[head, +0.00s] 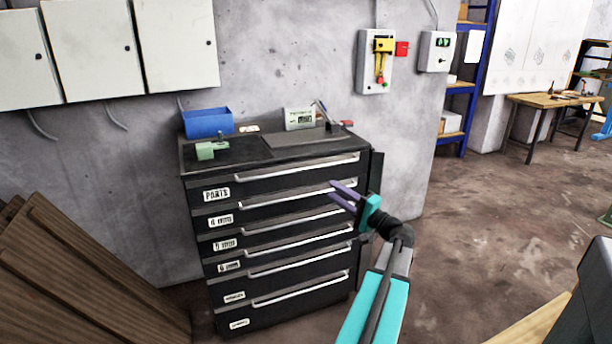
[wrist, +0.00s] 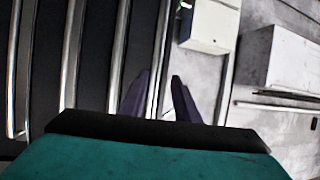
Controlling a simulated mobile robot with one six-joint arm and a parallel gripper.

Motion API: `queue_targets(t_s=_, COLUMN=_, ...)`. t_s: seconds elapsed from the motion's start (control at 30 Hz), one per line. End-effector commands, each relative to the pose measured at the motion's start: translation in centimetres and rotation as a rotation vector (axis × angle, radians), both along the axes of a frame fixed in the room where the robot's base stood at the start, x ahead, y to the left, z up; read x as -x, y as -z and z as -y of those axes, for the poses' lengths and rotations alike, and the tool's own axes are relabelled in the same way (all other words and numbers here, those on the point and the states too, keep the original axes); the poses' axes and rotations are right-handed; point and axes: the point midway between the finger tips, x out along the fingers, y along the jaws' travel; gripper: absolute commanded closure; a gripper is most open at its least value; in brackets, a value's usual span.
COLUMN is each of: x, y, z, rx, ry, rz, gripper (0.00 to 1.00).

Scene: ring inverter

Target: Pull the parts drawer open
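The parts drawer (head: 268,188) is the top drawer of a dark cabinet, with a white PARTS label (head: 216,194) at its left end. It looks shut, flush with the drawers below. Its long pale handle (head: 300,172) runs along its upper edge. My gripper (head: 333,190) is in front of the cabinet's upper right part, its purple fingers apart and pointing at the drawer fronts. In the wrist view my gripper (wrist: 158,86) is open, with a pale bar, likely the top handle (wrist: 162,62), lined up between the fingers. I cannot tell whether they touch it.
Several more labelled drawers (head: 290,268) below look shut. On the cabinet top are a blue bin (head: 208,122), a green vise-like part (head: 207,151) and a small white box (head: 299,118). Brown boards (head: 75,275) lean at the left. Floor (head: 470,230) is clear to the right.

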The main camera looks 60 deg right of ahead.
Motion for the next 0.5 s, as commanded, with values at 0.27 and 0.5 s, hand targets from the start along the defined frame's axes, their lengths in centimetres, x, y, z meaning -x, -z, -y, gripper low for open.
queue_targets(t_s=0.27, x=-2.1, y=-0.4, z=0.6, rx=0.0, ry=-0.002, rz=0.0, gripper=0.71)
queue_targets(t_s=0.5, x=-5.3, y=-1.0, z=1.3, rx=0.0, ry=-0.002, rz=0.0, gripper=0.71)
